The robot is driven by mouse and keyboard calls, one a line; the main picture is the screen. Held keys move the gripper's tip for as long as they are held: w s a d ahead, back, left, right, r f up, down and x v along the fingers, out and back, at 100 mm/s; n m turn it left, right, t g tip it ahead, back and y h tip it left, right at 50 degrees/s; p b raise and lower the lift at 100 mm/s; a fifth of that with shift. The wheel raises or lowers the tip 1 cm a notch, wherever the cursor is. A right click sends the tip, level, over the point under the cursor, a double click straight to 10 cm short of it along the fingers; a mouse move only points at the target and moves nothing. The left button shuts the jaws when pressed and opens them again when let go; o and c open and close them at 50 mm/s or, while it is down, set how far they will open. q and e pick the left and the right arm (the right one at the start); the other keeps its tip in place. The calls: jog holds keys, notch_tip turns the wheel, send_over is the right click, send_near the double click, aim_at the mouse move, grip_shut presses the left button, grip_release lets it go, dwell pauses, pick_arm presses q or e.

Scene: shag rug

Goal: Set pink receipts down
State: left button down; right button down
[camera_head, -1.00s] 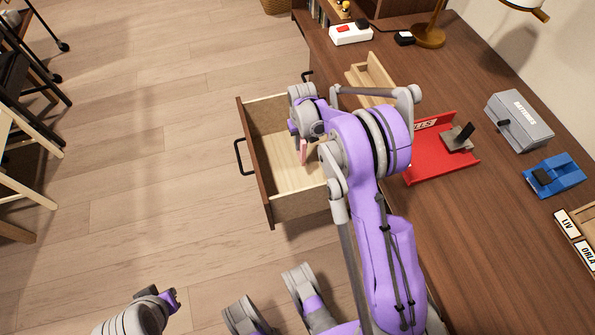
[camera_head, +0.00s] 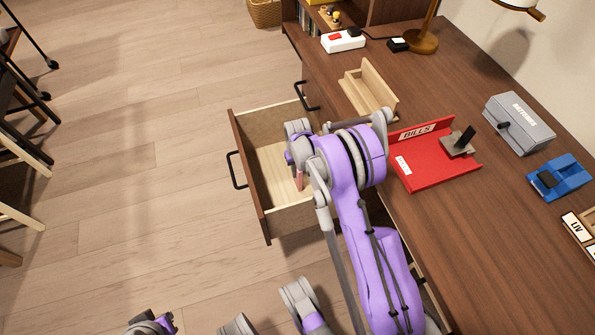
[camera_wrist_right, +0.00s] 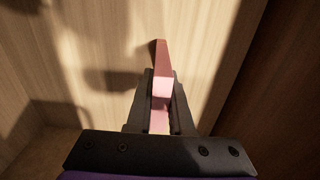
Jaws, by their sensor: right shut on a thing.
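The pink receipts (camera_head: 299,181) show as a small pink strip below my right wrist in the head view. In the right wrist view the pink receipts (camera_wrist_right: 163,87) are a narrow upright pink block between the fingers. My right gripper (camera_wrist_right: 160,103) is shut on them, over the pale wooden floor of the open drawer (camera_head: 249,172). In the head view the right arm hides part of the drawer and most of the gripper. Whether the receipts touch the drawer floor is unclear. My left gripper (camera_head: 163,321) is partly cut off at the bottom edge; its jaws are unclear.
On the desk (camera_head: 470,235) are a red BILLS tray (camera_head: 430,178), a wooden holder (camera_head: 372,90), a grey BATTERIES box (camera_head: 520,122) and a blue object (camera_head: 560,177). The drawer's front panel juts out over the floor.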

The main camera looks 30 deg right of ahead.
jog(key=shift+f, duration=0.1)
jog(key=c, duration=0.8)
grip_release()
